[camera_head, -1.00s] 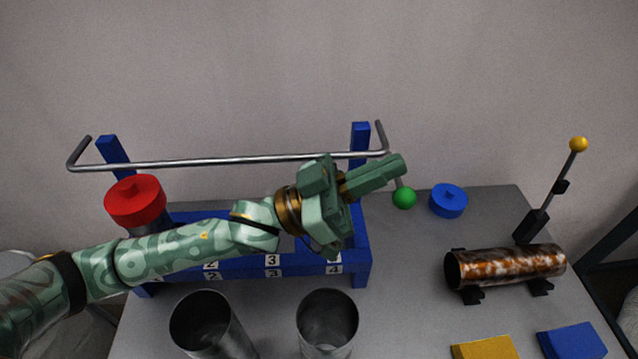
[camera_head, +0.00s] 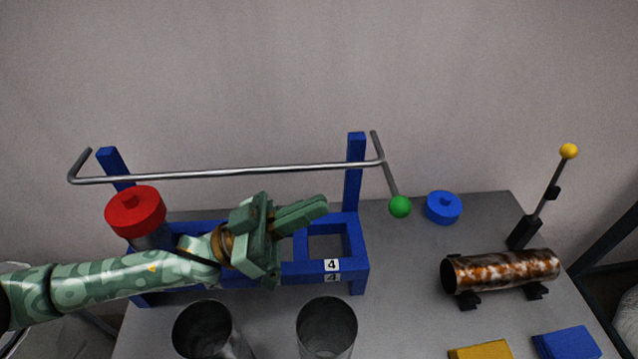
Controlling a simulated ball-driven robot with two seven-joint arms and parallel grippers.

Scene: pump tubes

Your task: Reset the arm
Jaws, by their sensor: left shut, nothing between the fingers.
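My left arm comes in from the left. Its green gripper (camera_head: 302,214) is shut and empty, in front of the blue rack (camera_head: 357,250) and below the metal bar (camera_head: 230,171). The fingers point right. The bar has a green ball (camera_head: 400,207) at the end of its lever on the right. The gripper is apart from that ball and hides part of the rack, leaving only the number 4 label visible. My right gripper is not in view.
A red-capped tube (camera_head: 136,211) stands at the rack's left. Two open metal cylinders (camera_head: 327,328) stand in front. A blue cap (camera_head: 444,207), a rusty tube (camera_head: 502,271) on supports, a yellow-knobbed lever (camera_head: 568,152), and yellow (camera_head: 482,351) and blue (camera_head: 569,344) blocks are at right.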

